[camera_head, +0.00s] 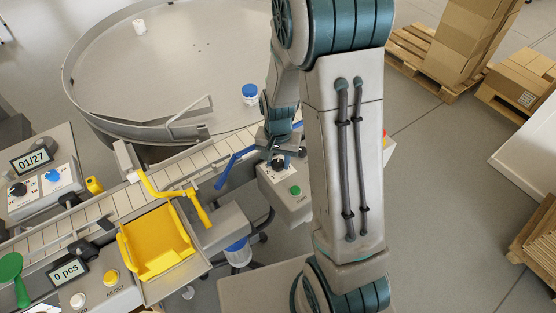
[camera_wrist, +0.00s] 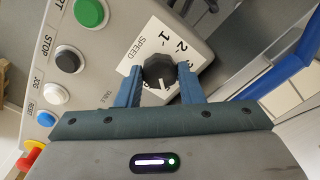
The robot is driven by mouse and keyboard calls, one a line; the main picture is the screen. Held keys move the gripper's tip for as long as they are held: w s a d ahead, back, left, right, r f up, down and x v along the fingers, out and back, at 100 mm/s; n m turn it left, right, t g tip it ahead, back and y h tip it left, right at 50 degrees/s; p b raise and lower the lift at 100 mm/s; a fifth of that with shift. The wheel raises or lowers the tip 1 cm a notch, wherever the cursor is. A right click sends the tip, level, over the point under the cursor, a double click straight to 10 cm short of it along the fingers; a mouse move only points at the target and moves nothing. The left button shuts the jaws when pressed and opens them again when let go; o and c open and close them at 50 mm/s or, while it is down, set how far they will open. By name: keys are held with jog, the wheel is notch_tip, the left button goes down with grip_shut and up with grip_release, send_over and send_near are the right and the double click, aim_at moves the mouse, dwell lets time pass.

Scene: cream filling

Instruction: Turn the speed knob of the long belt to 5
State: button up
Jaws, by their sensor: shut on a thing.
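A dark round speed knob (camera_wrist: 159,70) sits on a white dial plate marked SPEED (camera_wrist: 139,45), on a grey control box. The digits 1 and 2 show on the dial; my fingers and palm hide other parts of the scale. I cannot tell which number the knob points to. My gripper (camera_wrist: 159,82) is shut on the knob, with one blue-grey finger on each side. In the head view my gripper (camera_head: 278,155) reaches down to the top of the control box (camera_head: 292,207), beside the conveyor.
The box carries a green button (camera_wrist: 90,12), a black stop button (camera_wrist: 69,60), a white jog button (camera_wrist: 58,90), a blue reset button (camera_wrist: 47,118) and a red button (camera_wrist: 33,155). The slatted conveyor (camera_head: 124,203) and round table (camera_head: 180,70) lie left. Blue guide rails (camera_head: 231,167) stand close.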

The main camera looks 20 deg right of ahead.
aim_at(278, 165)
dwell(0.4)
jog(key=o, duration=1)
jog(key=shift+a, duration=0.1)
jog(key=shift+r, duration=0.1)
notch_tip(278, 165, up, 14)
jog(key=b, duration=0.1)
jog(key=shift+s, duration=0.1)
jog(key=s+r+n+t, duration=0.1)
jog(key=s+r+n, duration=0.1)
jog(key=s, duration=0.5)
jog(key=s+r+n+t, duration=0.2)
jog(key=s+r+n, duration=0.1)
jog(key=s, duration=0.4)
jog(key=shift+s+r+n, duration=0.2)
jog(key=shift+s+n, duration=0.05)
jog(key=shift+n, duration=0.25)
